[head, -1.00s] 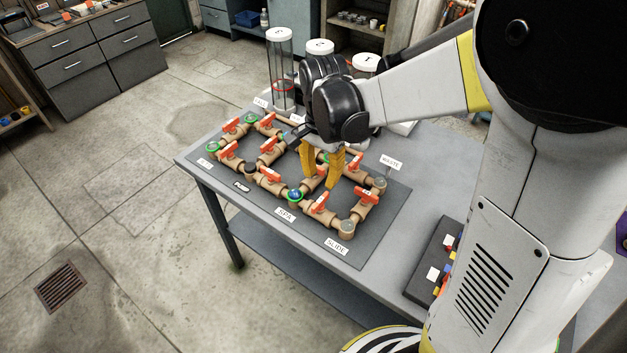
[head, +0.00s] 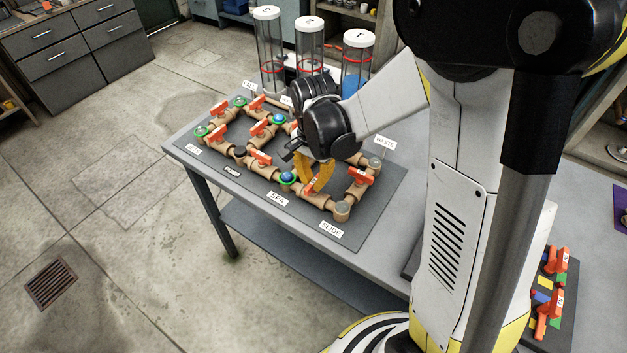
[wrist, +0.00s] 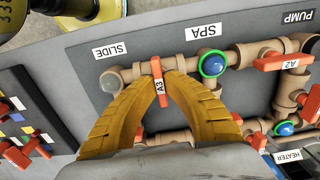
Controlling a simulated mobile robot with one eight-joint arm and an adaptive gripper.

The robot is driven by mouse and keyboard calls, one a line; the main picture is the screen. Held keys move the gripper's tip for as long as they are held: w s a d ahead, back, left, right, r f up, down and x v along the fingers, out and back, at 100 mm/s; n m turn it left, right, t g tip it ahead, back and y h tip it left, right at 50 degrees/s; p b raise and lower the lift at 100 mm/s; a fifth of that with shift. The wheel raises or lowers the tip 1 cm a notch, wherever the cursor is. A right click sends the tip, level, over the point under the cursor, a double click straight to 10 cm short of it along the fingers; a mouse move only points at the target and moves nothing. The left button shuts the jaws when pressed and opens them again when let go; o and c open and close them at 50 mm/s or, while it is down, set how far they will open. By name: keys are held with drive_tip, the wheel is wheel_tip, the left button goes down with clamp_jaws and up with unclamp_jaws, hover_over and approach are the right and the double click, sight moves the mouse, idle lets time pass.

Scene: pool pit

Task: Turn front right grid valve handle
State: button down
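The front right grid valve handle, an orange lever marked A3 (wrist: 161,92), sits on the tan front pipe between the SPA and SLIDE labels. In the wrist view it lies across the pipe. The two yellow fingertips of my gripper (wrist: 160,78) are at its two sides, close against it, and look shut on it. In the head view my gripper (head: 316,188) reaches down over the same orange handle (head: 311,184), which the fingers partly cover. The pipe grid stands on a dark board (head: 262,203).
Three clear columns with white lids, one holding blue liquid (head: 355,82), stand behind the grid. Other orange handles, such as A2 (wrist: 284,62), are near. A panel with orange handles (head: 552,290) lies at the right. The floor left of the table is clear.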

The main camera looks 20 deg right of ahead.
idle(0.4)
drive_tip(key=n, duration=0.4)
drive_tip(key=shift+n, duration=0.4)
drive_tip(key=n, duration=0.4)
drive_tip(key=shift+b, duration=0.3)
drive_tip(key=n, duration=0.5)
drive_tip(key=shift+n, duration=2.1)
drive_tip(key=c, duration=1.5)
unclamp_jaws()
